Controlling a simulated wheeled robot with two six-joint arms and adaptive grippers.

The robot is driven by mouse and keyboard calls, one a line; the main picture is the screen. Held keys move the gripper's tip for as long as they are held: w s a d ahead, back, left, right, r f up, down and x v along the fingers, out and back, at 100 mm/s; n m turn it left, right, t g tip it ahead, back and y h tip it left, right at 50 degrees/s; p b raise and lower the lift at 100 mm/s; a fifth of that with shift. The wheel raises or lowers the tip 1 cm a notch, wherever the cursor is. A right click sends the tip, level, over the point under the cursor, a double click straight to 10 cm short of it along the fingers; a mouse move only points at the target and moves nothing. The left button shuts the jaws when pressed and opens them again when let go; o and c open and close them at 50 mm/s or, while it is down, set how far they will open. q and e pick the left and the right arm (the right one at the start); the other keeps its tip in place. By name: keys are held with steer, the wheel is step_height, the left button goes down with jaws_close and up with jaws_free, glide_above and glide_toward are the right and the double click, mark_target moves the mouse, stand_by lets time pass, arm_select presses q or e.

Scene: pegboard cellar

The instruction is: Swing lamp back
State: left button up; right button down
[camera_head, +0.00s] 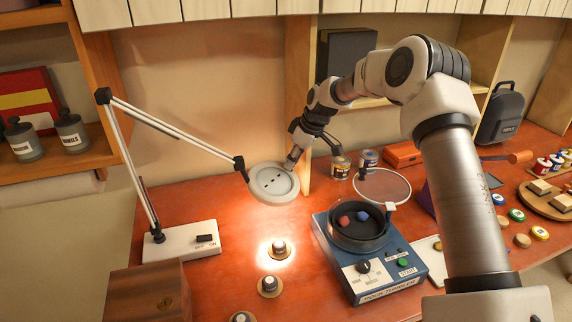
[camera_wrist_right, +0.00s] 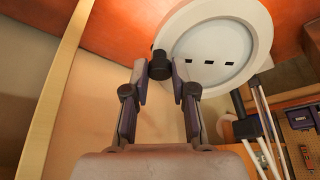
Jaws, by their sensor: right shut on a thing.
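The lamp has a white base (camera_head: 182,241) with an on/off switch, a thin jointed arm (camera_head: 180,135) and a round white head (camera_head: 273,183). The head hangs over the table, and a bright pool of light lies below it. My right gripper (camera_head: 291,164) reaches in from the right to the far edge of the head. In the right wrist view, its fingers (camera_wrist_right: 159,76) are shut on a small black knob (camera_wrist_right: 159,64) at the rim of the lamp head (camera_wrist_right: 215,50). My left gripper is not in view.
A blue rock tumbler (camera_head: 368,262) with its round lid (camera_head: 382,186) raised stands right of the lamp head. Small round pieces (camera_head: 269,285) sit below the lamp. A wooden box (camera_head: 150,293) is at front left. A wooden post (camera_head: 299,100) rises behind the head.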

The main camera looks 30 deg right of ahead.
steer(key=shift+w+d, duration=0.1)
steer(key=shift+w, duration=0.3)
steer(key=shift+r, duration=0.1)
steer(key=c, duration=0.9)
jaws_free()
steer(key=shift+w, duration=0.1)
steer(key=shift+c, duration=0.2)
steer(key=shift+w+f, duration=0.25)
steer(key=shift+w, duration=0.1)
steer(key=v, duration=1.1)
steer(key=shift+r, duration=0.45)
steer(key=shift+s, duration=0.15)
